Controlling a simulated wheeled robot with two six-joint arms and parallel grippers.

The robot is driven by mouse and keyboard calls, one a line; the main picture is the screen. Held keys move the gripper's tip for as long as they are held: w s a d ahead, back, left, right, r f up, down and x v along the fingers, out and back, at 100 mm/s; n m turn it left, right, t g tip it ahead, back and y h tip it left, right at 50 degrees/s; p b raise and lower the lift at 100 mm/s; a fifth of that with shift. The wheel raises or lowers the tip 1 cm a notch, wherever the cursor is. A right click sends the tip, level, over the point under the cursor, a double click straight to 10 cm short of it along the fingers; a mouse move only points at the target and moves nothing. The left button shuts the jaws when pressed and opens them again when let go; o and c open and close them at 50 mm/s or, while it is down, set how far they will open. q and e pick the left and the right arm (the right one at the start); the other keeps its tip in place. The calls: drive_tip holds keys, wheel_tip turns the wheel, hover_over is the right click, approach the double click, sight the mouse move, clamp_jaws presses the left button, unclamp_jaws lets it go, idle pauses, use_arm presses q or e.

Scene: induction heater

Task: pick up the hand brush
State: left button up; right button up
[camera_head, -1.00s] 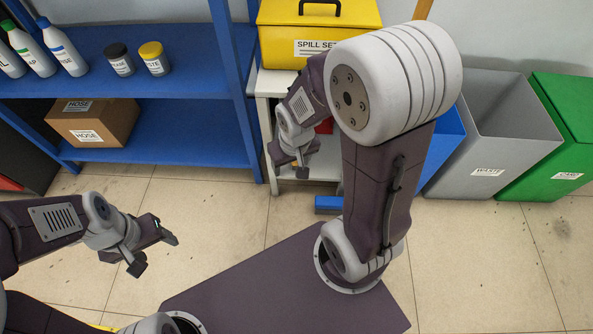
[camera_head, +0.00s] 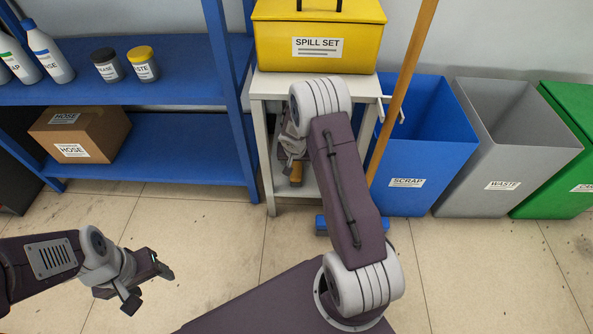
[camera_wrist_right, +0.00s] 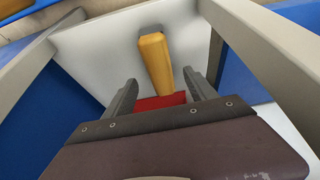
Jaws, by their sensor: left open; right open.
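The hand brush shows as a yellow-orange bar (camera_wrist_right: 155,62) with a greyish far end, lying on the pale shelf (camera_wrist_right: 95,45) in the right wrist view. A small part of it (camera_head: 296,173) shows in the head view inside the grey stand. My right gripper (camera_wrist_right: 160,80) is open and reaches into the stand. The brush's near end appears between its fingertips in the picture; I cannot tell whether they touch. In the head view my right arm hides most of that gripper. My left gripper (camera_head: 148,287) is open and empty over the floor at the left.
A red object (camera_wrist_right: 160,102) lies by the right fingers. The stand's legs (camera_head: 265,165) flank the opening, with a yellow spill box (camera_head: 275,45) on top. A wooden pole (camera_head: 402,85) leans beside it. A blue scrap bin (camera_head: 425,160) stands right; a blue object (camera_head: 321,225) lies on the floor.

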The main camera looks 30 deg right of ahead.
sight(297, 164)
drive_tip(key=shift+w+d+f, duration=0.2)
drive_tip(key=shift+w+f, duration=0.05)
drive_tip(key=shift+f, duration=0.35)
drive_tip(key=x, duration=0.2)
drive_tip(key=b+x, duration=0.1)
drive_tip(key=x, duration=0.1)
drive_tip(key=shift+w+d+f, duration=0.2)
drive_tip(key=shift+w, duration=0.15)
drive_tip(key=shift+r, duration=0.1)
clamp_jaws()
drive_tip(key=r+p, duration=0.3)
drive_tip(key=r, duration=0.2)
drive_tip(key=shift+s+d+p, duration=0.15)
drive_tip(key=shift+s+p, duration=0.1)
drive_tip(key=shift+p, duration=0.15)
drive_tip(key=s+d+r, duration=0.5)
drive_tip(key=s+r, duration=0.1)
drive_tip(key=s, duration=0.4)
